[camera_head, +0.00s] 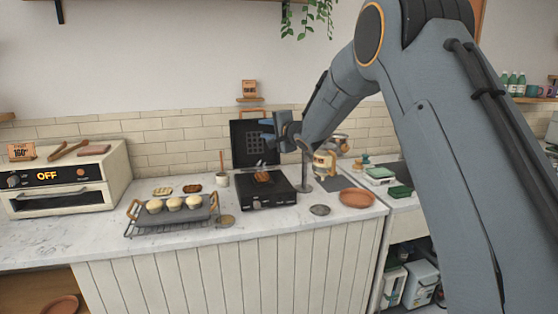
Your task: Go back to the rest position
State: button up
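My grey arm reaches in from the right and bends down to the counter. My gripper (267,129) is at its far end, in front of the raised lid of a black press grill (265,189) and above its base. Its two fingers point left and look apart, with nothing seen between them. A brown toasted item (263,176) lies on the grill's lower plate, with a pale wisp above it. The gripper does not touch it.
Left of the grill, a tray (150,219) holds several pale buns. A white oven (65,180) reading OFF stands further left. A yellowish jar (324,164) stands behind my arm's end.

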jog(key=s+d+f+n+g+h+b, duration=0.2)
jog(key=s+d+f+n+g+h, duration=0.35)
jog(key=s+d+f, duration=1.05)
jog(key=s+d+f+n+g+h, duration=0.1)
jog(key=s+d+f+g, duration=0.1)
jog(key=s, duration=0.9)
jog(key=s+d+f+n+g+h+b, duration=0.1)
jog(key=s+d+f+n+g, duration=0.1)
jog(key=s, duration=1)
jog(key=s+d+f+n+g+h, duration=0.1)
jog(key=s+d+f+n+g, duration=0.1)
jog(key=s, duration=1)
notch_tip(320, 180, down, 4)
jog(key=shift+d+r+g, duration=0.15)
jog(key=shift+d+g, duration=0.4)
jog(key=shift+d, duration=0.45)
jog(key=shift+w, duration=0.1)
